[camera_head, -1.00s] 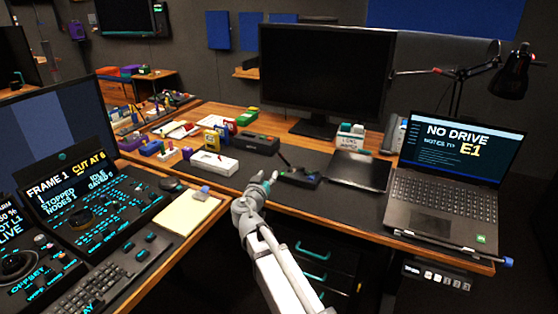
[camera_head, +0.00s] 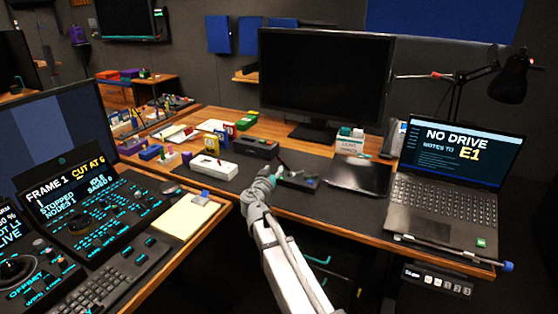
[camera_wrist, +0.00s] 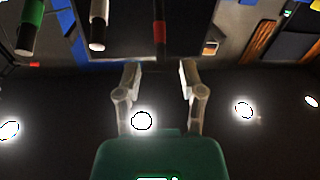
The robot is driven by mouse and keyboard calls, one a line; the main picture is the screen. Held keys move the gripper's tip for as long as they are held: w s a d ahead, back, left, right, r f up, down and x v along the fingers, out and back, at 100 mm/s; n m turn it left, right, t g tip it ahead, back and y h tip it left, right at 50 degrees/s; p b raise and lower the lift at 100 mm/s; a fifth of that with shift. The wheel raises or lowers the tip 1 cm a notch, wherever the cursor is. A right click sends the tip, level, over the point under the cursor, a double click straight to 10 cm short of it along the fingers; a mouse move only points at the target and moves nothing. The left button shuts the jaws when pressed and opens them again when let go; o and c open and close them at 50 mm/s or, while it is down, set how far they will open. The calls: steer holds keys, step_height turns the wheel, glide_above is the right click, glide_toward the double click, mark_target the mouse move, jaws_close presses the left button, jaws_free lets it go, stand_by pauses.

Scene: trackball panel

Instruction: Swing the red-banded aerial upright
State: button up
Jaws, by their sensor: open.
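In the wrist view, a thin dark rod with a red band (camera_wrist: 159,31), which looks like the red-banded aerial, comes down from the top edge. Its lower end lies just above the gap between my fingers; I cannot tell the depth between them. My gripper (camera_wrist: 160,68) is open, with one finger on each side of that line. In the head view, my gripper (camera_head: 276,174) is at the left side of a small dark device (camera_head: 299,181) on the desk mat. The aerial cannot be made out there; my gripper may cover it.
A dark tablet (camera_head: 360,174) and an open laptop (camera_head: 442,205) lie right of the device. A white box (camera_head: 208,167) stands left; a monitor (camera_head: 325,75) stands behind.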

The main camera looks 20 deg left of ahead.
mark_target(279, 159)
steer(key=w, duration=0.7)
steer(key=shift+w+a, duration=0.25)
steer(key=shift+w, duration=0.1)
steer(key=shift+c, duration=0.2)
jaws_close()
steer(key=shift+a, duration=0.1)
